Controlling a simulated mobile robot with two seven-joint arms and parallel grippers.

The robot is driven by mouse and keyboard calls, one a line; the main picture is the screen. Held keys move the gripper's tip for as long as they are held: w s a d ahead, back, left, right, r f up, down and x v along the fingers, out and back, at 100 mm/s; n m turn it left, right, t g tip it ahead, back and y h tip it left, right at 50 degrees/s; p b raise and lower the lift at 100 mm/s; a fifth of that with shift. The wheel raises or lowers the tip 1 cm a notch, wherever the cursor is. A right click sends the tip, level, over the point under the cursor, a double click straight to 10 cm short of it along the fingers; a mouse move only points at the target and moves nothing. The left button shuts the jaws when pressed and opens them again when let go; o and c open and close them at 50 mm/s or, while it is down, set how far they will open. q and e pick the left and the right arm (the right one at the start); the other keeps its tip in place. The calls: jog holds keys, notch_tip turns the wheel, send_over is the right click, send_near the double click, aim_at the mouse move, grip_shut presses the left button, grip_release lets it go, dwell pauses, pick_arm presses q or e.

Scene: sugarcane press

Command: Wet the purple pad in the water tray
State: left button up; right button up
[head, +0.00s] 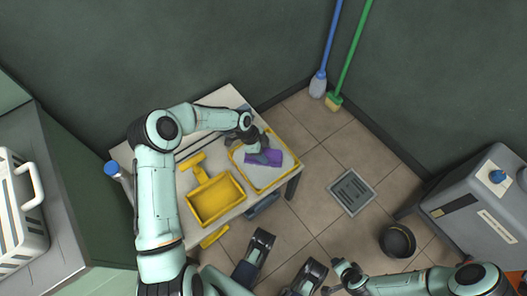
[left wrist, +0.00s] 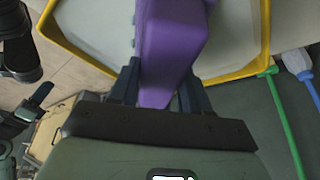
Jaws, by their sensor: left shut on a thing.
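The purple pad (head: 272,157) is in my left gripper (head: 258,151), over the water tray with its yellow rim (head: 282,181). The left wrist view shows the purple pad (left wrist: 170,45) between the two dark fingers of my left gripper (left wrist: 160,88), which is shut on it. The tray's yellow rim (left wrist: 235,73) and pale inside surround the pad there. I cannot tell whether the pad touches the water, as its lower end is hidden. My right gripper (head: 338,277) is low in the head view, far from the tray, and its jaws are unclear.
A yellow container (head: 216,221) stands on the table left of the tray. A floor drain (head: 351,192), a black bucket (head: 398,240) and a grey machine (head: 470,215) are right.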

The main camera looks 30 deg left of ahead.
aim_at(264, 152)
dwell(0.4)
pick_arm(q)
jog(key=shift+r+p, duration=2.1)
jog(key=shift+r, duration=1.4)
pick_arm(e)
notch_tip(264, 152, up, 5)
jog(key=shift+f, duration=0.1)
